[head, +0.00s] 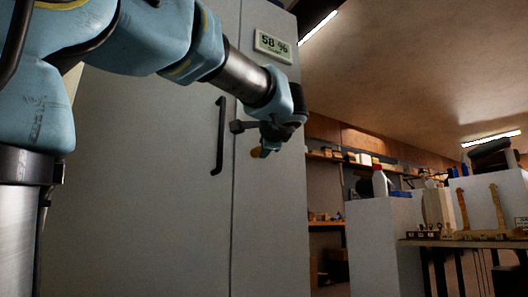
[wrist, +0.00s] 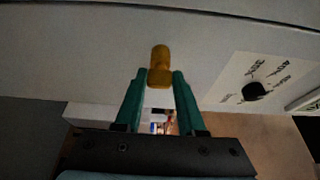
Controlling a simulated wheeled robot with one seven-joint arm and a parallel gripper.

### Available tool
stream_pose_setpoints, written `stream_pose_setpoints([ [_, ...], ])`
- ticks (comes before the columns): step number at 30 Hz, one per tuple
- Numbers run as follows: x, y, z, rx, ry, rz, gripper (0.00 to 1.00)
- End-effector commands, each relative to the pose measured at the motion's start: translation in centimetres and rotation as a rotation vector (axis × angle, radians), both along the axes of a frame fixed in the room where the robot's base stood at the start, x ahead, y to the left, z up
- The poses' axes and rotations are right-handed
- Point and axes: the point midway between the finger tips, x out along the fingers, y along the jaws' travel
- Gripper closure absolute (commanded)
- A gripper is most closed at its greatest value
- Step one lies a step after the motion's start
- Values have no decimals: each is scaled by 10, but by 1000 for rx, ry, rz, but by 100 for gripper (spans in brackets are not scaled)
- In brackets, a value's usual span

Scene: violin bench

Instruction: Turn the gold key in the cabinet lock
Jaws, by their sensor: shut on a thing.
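The gold key (wrist: 160,62) is between the two green fingertips of my gripper (wrist: 161,78) in the wrist view. The fingers are shut on its near end, and its rounded far end points toward the grey cabinet face (wrist: 60,50). In the head view my gripper (head: 264,145) is in front of the right part of the cabinet (head: 150,190), with a small bit of gold showing at its tip. I see no keyhole; I cannot tell whether the key touches the cabinet. A pale plate (wrist: 232,68) with lettering and a dark round knob (wrist: 254,91) lies right of the key.
A long black handle (head: 218,135) stands on the cabinet, left of my gripper. To the right are a white block (head: 375,245), a bench (head: 470,243) with wooden parts, and shelves (head: 325,157) behind.

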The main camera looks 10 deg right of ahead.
Motion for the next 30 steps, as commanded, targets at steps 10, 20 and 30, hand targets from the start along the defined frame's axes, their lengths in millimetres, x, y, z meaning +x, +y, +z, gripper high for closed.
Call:
stream_pose_setpoints([
  [10, 0, 1, 0, -16, -7, 1, 100],
  [20, 0, 0, 0, -16, -7, 1, 32],
  [30, -2, 0, 0, -16, -8, 0, 26],
])
